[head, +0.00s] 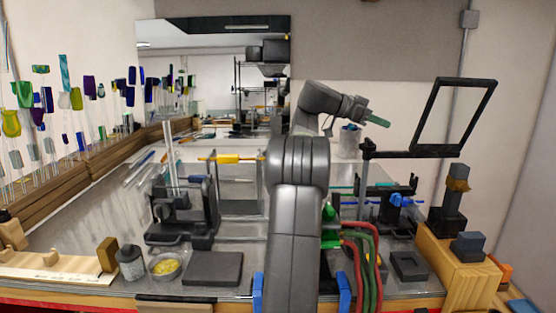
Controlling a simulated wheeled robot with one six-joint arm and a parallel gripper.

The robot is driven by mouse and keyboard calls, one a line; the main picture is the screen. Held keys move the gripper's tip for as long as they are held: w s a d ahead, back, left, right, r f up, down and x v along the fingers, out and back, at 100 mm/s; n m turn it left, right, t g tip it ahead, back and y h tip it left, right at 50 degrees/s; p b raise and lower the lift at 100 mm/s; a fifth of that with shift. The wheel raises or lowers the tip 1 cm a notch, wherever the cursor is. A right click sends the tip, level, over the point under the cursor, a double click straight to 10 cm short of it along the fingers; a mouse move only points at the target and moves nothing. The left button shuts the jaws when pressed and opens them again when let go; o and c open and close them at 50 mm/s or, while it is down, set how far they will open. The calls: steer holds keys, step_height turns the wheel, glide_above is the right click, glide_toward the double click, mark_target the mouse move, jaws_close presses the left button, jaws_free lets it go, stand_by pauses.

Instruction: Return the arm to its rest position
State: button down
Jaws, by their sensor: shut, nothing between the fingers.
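My grey arm rises from the bottom middle of the head view and bends over at the top towards the right. My gripper (376,121) is at its end, dark green and narrow, pointing right and slightly down. It is shut and holds nothing that I can see. It is high over the right half of the bench, in front of the pale wall and left of a black square frame. My arm hides the middle of the bench.
The black frame (417,113) stands close right of my gripper. A clamp stand with a glass rod (170,155) and a yellow-handled rod (232,158) are left of my arm. Red and green hoses (368,260) run at the right. Coloured glass pieces line the left wall.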

steer(key=w+a+n+t+p, duration=0.1)
steer(key=a+n+t, duration=0.1)
steer(key=a, duration=0.7)
steer(key=shift+r+t, duration=0.3)
steer(key=shift+t, duration=0.3)
steer(key=shift+n, duration=0.3)
